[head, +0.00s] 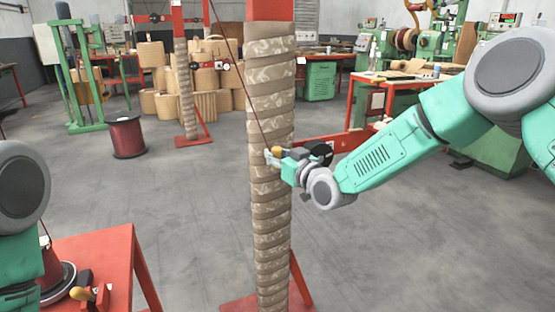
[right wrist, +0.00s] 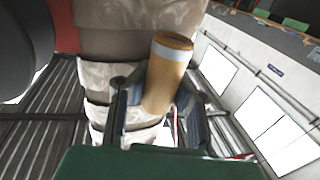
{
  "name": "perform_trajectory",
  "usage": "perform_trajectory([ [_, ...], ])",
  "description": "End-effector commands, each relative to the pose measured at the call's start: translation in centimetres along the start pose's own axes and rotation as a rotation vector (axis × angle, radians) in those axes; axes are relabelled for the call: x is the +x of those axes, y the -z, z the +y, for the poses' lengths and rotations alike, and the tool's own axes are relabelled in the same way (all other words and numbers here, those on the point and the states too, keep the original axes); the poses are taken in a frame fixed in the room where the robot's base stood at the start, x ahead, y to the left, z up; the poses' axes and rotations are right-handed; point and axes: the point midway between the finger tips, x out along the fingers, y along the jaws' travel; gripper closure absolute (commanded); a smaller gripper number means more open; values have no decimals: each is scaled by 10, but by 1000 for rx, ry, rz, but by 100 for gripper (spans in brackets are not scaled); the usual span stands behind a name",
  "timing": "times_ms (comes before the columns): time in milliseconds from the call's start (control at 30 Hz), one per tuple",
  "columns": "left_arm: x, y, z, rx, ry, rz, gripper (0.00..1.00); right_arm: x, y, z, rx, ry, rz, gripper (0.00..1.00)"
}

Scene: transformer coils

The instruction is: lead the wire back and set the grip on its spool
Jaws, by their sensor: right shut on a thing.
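My right gripper (head: 273,157) is shut on the grip (head: 277,150), just in front of the tape-wrapped column. In the right wrist view the grip (right wrist: 168,70) is a tan wooden cylinder with a pale band, tilted between the two fingers (right wrist: 163,110). The thin dark red wire (head: 240,85) runs from the grip up and left past the top edge. A red spool (head: 48,273) sits on the red table at the lower left, partly hidden by my left arm. My left gripper does not show.
The wrapped column (head: 271,95) stands upright at centre, close to my right gripper. A small orange-handled item (head: 82,293) lies on the red table (head: 112,252). Another red spool (head: 126,137) stands on the floor behind. Open floor lies on both sides of the column.

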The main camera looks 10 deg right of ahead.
Motion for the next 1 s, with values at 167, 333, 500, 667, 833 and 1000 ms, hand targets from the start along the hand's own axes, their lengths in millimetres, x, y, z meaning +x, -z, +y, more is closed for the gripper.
perform_trajectory([
  [167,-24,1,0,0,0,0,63,1,33,-7,-1,2,0,100],
  [333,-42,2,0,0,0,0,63,2,60,-12,-1,1,0,100],
  [500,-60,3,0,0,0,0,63,4,87,-18,-1,1,0,100],
  [667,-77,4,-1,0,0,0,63,5,111,-23,-1,2,0,100],
  [833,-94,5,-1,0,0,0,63,6,138,-29,-1,1,0,100],
  [1000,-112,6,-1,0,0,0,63,7,165,-34,-1,2,0,100],
])
